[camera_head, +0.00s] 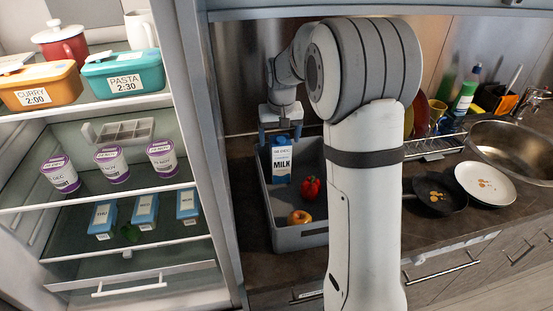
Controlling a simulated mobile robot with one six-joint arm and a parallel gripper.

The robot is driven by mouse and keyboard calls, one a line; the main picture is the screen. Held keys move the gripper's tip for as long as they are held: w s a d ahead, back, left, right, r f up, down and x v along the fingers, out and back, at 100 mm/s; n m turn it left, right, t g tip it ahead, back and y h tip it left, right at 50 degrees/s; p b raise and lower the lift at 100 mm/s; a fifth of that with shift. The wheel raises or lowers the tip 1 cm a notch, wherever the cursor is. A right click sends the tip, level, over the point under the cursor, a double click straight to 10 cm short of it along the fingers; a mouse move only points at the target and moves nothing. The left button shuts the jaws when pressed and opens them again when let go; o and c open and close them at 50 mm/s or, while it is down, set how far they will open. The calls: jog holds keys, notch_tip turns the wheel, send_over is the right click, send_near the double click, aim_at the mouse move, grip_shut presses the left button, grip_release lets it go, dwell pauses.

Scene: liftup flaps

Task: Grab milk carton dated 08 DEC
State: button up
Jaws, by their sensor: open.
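A blue and white milk carton (282,165) stands upright in a grey bin (301,238) on the counter. It reads "MILK", with a small date above that looks like a DEC date but is too small to read surely. My gripper (280,140) is open over the carton's top, with one finger on each side; I cannot tell whether they touch it.
The bin also holds a red pepper (311,188) and a yellow-red fruit (300,217). The open fridge has purple-lidded cups (111,164) and food boxes (122,72) above. My arm hides the middle.

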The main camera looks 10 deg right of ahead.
aim_at(280, 158)
notch_tip(280, 158, down, 4)
jog(key=shift+w+d+f+p, duration=0.1)
jog(key=shift+w+f+p, duration=0.05)
jog(key=shift+p, duration=0.15)
jog(key=shift+c, duration=0.2)
jog(key=c, duration=1.4)
